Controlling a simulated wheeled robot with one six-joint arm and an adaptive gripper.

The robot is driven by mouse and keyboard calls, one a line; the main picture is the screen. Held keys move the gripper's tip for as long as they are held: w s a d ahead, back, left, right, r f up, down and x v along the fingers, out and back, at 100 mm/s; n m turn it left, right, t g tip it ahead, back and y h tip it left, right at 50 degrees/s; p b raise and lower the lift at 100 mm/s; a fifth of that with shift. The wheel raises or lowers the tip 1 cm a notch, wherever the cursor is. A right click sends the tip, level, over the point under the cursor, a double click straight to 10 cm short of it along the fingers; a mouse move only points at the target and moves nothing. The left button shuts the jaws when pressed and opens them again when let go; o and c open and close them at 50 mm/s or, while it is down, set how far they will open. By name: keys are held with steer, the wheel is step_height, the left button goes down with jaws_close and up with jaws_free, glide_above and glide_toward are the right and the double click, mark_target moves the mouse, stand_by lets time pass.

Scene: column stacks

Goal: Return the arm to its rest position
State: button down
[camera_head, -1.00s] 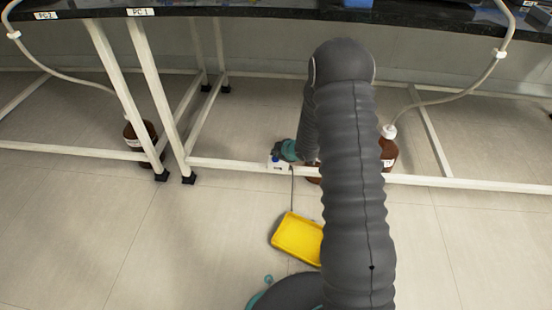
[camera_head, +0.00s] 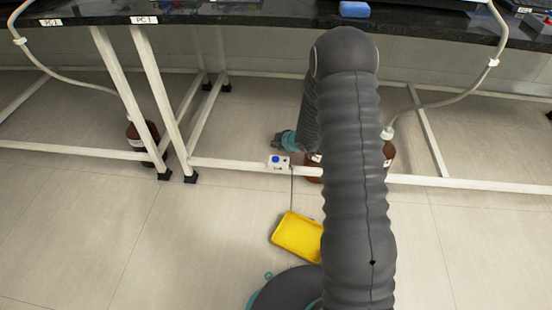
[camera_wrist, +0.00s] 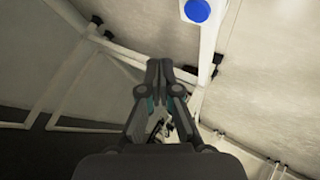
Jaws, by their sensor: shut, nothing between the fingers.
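My arm rises through the middle of the head view in a dark ribbed sleeve and bends down at its far end. My gripper (camera_wrist: 158,66) shows in the wrist view with its two fingers together and nothing between them. In the head view the gripper end (camera_head: 284,141) shows small and partly hidden behind my arm, at the height of the bench's lower rail. It is above a white box with a blue button (camera_head: 278,163) in the picture. The blue button (camera_wrist: 197,11) also shows beyond the fingertips in the wrist view.
A dark bench top (camera_head: 250,31) on white legs crosses the back, with a blue block (camera_head: 354,9) on it. Brown bottles (camera_head: 141,133) with hoses stand under it; one is partly hidden by my arm. A yellow tray (camera_head: 294,235) lies low. Floor at left and right is clear.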

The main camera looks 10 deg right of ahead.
stand_by(0.5)
steer(key=shift+s+d+f, duration=0.15)
steer(key=shift+d+f, duration=0.05)
steer(key=s+d+f+m+g+h, duration=0.3)
steer(key=s+d+f+m, duration=0.1)
steer(key=s+d, duration=0.15)
steer(key=s+d+r+m+g+h, duration=0.2)
steer(key=s+r+m+g, duration=0.15)
steer(key=s+r, duration=0.4)
steer(key=s+a+r+m+t+p, duration=0.1)
steer(key=s+a+r+m+p, duration=0.1)
steer(key=s+r, duration=0.7)
steer(key=s+a+r+m+t+p, duration=0.1)
steer(key=s+a+r+m+p, duration=0.1)
steer(key=s+r, duration=0.6)
steer(key=s+a+r+m+t+y+p, duration=0.1)
steer(key=s+r, duration=0.8)
steer(key=r, duration=1)
steer(key=a+m, duration=0.1)
steer(key=a, duration=0.1)
steer(key=shift+s+a+r+t+p, duration=0.3)
steer(key=shift+a+t+p, duration=0.05)
steer(key=shift+a+p, duration=0.05)
